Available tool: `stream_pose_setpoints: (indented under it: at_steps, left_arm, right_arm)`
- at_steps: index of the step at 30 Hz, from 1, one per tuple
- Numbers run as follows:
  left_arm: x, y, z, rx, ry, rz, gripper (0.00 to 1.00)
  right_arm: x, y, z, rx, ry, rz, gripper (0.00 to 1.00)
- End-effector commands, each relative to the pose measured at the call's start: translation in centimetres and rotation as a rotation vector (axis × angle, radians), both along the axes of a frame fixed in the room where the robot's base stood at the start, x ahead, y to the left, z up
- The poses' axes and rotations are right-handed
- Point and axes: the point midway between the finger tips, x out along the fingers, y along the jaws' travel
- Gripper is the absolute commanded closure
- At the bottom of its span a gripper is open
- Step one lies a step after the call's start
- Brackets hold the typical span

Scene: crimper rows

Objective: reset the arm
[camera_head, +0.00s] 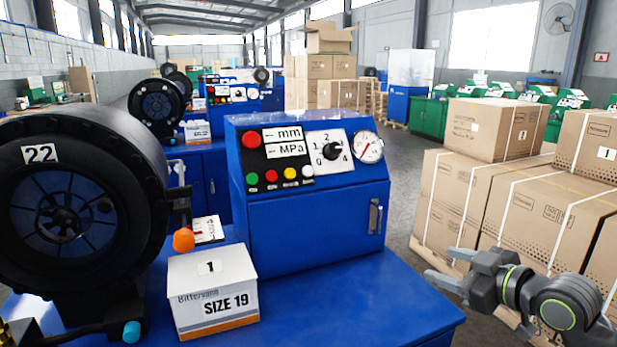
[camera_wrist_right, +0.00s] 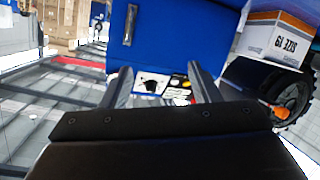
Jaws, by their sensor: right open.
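My right gripper (camera_head: 443,269) is at the lower right of the head view, to the right of the blue bench and in front of the stacked cartons. It is open and empty. In the right wrist view its two fingers (camera_wrist_right: 157,88) stand apart with nothing between them. Beyond them show the blue control box and its dial panel, upside down.
The blue bench (camera_head: 370,300) carries a control box (camera_head: 320,215), a black crimper marked 22 (camera_head: 140,190) and a SIZE 19 carton (camera_head: 212,290). An orange knob (camera_head: 183,240) stands behind the carton. Strapped cartons (camera_head: 520,200) fill the right side.

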Motion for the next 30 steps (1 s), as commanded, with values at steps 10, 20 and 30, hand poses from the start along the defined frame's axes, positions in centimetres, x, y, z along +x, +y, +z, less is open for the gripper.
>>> stream_pose_setpoints:
  at_steps: [10, 20, 30]
  left_arm:
    - [-0.6, -0.2, 0.0, -0.003, 0.008, 0.002, 0.58]
    - [-0.6, -0.6, -0.1, -0.008, 0.009, 0.004, 0.58]
    - [-0.7, -0.6, -0.1, -0.008, 0.009, 0.004, 0.58]
  right_arm:
    - [-9.3, -0.8, -17.7, -0.037, 0.364, -0.227, 0.44]
    - [-24.0, -2.8, -28.3, -0.070, 0.729, -0.566, 0.44]
    - [-35.7, -4.3, -31.1, -0.100, 0.976, -0.856, 0.44]
